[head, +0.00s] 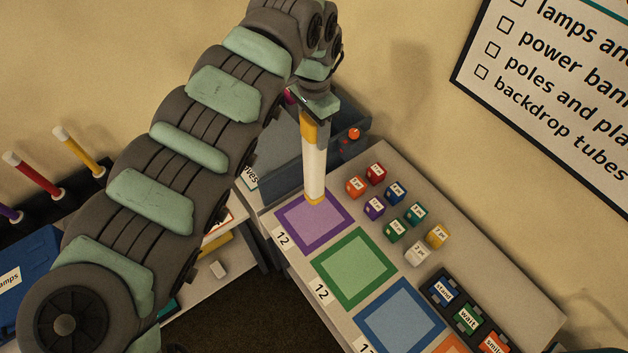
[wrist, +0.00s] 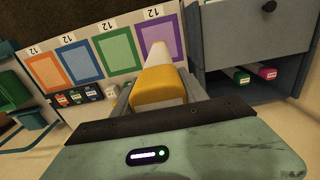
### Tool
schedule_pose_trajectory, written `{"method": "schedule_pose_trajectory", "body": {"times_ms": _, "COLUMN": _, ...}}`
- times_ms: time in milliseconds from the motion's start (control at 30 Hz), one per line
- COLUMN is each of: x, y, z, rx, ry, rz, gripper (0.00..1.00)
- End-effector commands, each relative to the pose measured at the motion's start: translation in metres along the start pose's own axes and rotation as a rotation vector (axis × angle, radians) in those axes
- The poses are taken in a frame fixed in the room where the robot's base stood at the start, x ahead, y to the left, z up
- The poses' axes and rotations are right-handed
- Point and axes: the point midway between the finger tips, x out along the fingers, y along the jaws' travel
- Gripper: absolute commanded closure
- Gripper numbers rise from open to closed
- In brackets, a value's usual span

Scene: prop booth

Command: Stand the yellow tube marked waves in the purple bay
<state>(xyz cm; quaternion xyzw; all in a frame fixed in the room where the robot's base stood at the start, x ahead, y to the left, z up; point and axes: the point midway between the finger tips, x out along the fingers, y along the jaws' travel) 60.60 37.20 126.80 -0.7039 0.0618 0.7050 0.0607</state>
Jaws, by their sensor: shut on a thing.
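The tube (head: 314,165) has a white body with yellow ends and is about upright in the head view. My gripper (head: 311,122) is shut on its upper yellow end. In the wrist view the yellow end (wrist: 160,88) shows between my fingers. The lower end is at the far part of the purple bay (head: 312,240), a purple-framed square on the bench. I cannot tell whether it touches the surface. No wave mark is visible on the tube. The purple bay also shows in the wrist view (wrist: 147,30), partly behind the tube.
A green bay (head: 340,288) and a blue bay (head: 385,342) lie nearer along the bench. Several small coloured cubes (head: 397,231) stand to the right, with a dark tray (head: 455,315) of word blocks. A grey bin (head: 283,180) adjoins the purple bay. Other tubes (head: 77,150) stand at far left.

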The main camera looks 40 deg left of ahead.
Motion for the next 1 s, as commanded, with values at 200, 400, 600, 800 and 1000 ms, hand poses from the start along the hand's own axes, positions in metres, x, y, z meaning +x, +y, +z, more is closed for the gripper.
{"method": "schedule_pose_trajectory", "body": {"times_ms": 200, "x": 0.057, "y": 0.002, "z": 0.001, "rx": -0.001, "ry": -0.003, "rz": 0.006, "gripper": 1.0}}
{"method": "schedule_pose_trajectory", "body": {"times_ms": 400, "x": 0.101, "y": 0.002, "z": 0.001, "rx": 0.0, "ry": -0.002, "rz": 0.005, "gripper": 1.0}}
{"method": "schedule_pose_trajectory", "body": {"times_ms": 600, "x": 0.117, "y": -0.001, "z": -0.001, "rx": 0.0, "ry": 0.002, "rz": -0.002, "gripper": 1.0}}
{"method": "schedule_pose_trajectory", "body": {"times_ms": 800, "x": 0.139, "y": 0.001, "z": -0.001, "rx": 0.0, "ry": 0.002, "rz": 0.003, "gripper": 1.0}}
{"method": "schedule_pose_trajectory", "body": {"times_ms": 1000, "x": 0.155, "y": -0.001, "z": 0.0, "rx": -0.001, "ry": 0.0, "rz": -0.002, "gripper": 1.0}}
